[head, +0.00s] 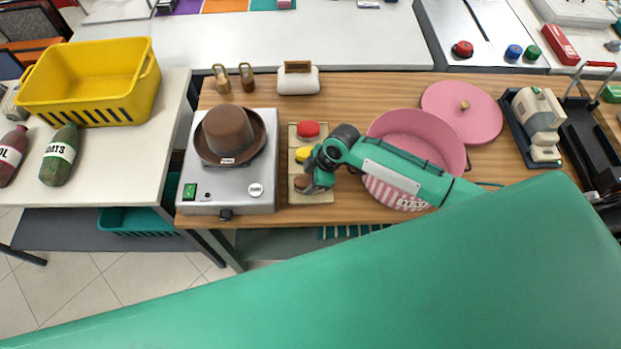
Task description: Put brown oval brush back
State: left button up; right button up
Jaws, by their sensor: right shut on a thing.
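A narrow tan tray (295,145) stands upright in the picture on the wooden table. A red oval brush (308,129) lies at its far end and a yellow one (303,154) in its middle. The brown oval brush (301,184) is at the near end, partly covered by my right gripper (310,182). This gripper reaches in from the right and is shut on the brown brush. I cannot tell whether the brush rests on the tray or is just above it. My left gripper is not in view.
A brown hat (228,134) sits on a grey machine (262,180) left of the tray. A pink pot (420,130) stands beneath my right arm, its lid (490,112) behind. A white-and-wood block (298,80) lies behind the tray. A yellow basket (95,82) is far left.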

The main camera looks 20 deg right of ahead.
jog(key=shift+f, duration=0.1)
jog(key=o, duration=0.9)
jog(key=shift+o, duration=0.2)
jog(key=shift+r, duration=0.25)
jog(key=shift+d+r, duration=0.2)
jog(key=b+v, duration=0.2)
jog(key=v, duration=0.9)
jog(key=shift+r, duration=0.2)
jog(key=shift+s, duration=0.1)
